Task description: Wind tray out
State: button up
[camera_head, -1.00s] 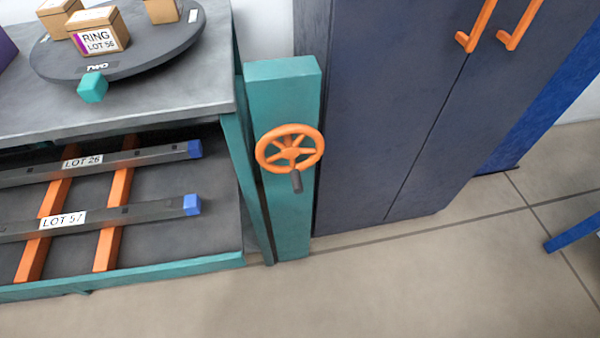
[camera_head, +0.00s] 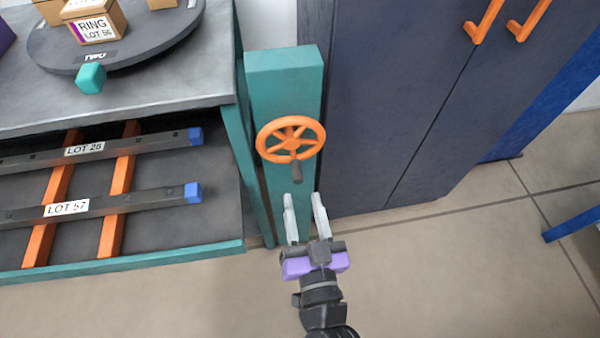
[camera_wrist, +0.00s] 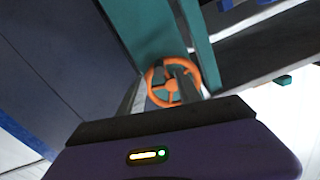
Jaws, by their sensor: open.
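An orange handwheel (camera_head: 290,138) with spokes and a dark grey crank handle (camera_head: 297,172) at its lower rim is on a teal post (camera_head: 284,85) in the head view. My gripper (camera_head: 305,198) is open and empty just below the handle, its two pale fingers pointing up toward the wheel. They do not appear to touch the handle. In the wrist view the wheel (camera_wrist: 173,84) shows beyond the gripper body, partly hidden by a finger. A tray (camera_head: 205,231) with a dark floor and teal edge lies under the workbench top at left.
Bars labelled LOT 26 (camera_head: 100,149) and LOT 57 (camera_head: 100,206) lie on orange rails in the tray. A round turntable (camera_head: 150,50) with boxes stands on the bench. A dark cabinet (camera_head: 400,90) stands right of the post. The floor in front is clear.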

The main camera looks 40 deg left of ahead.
aim_at(299, 181)
jog(key=p+x, duration=0.1)
jog(key=x, duration=0.4)
jog(key=shift+w+r, duration=0.1)
jog(key=shift+r, duration=0.05)
jog(key=shift+p+x, duration=0.45)
jog(key=shift+x, duration=0.4)
grip_shut()
dwell(0.6)
